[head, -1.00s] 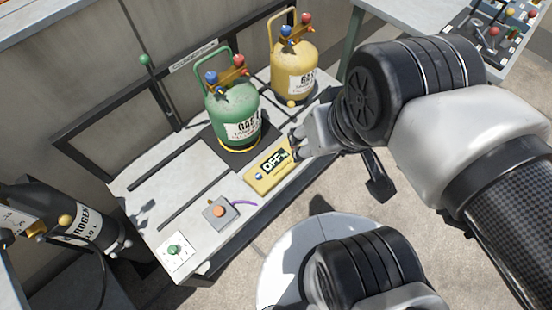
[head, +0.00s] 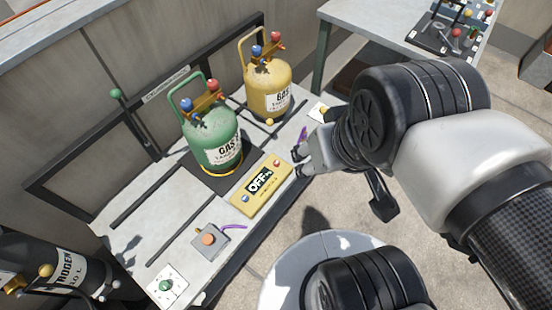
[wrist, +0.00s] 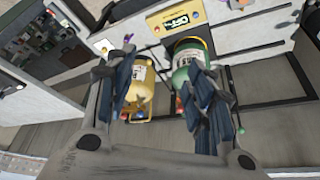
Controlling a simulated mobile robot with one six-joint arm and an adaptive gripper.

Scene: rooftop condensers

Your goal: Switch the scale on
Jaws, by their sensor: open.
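The scale's yellow control panel (head: 245,206) lies on the bench and its dark display (head: 263,181) reads OFF. A blue button (head: 245,197) sits near its left end and a red button (head: 277,162) near its right end. The panel also shows at the top of the wrist view (wrist: 160,24). A green gas cylinder (head: 214,145) stands on the scale's dark plate (head: 208,184) behind the panel. My gripper (head: 300,160) is open and empty, just right of the panel's red-button end. Contact between them cannot be told.
A yellow gas cylinder (head: 268,92) stands behind right. A grey box with an orange button (head: 208,240) and a white plate with a green knob (head: 165,287) lie left on the bench. A dark nitrogen cylinder (head: 60,270) stands at lower left. Another table (head: 380,22) is at the back.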

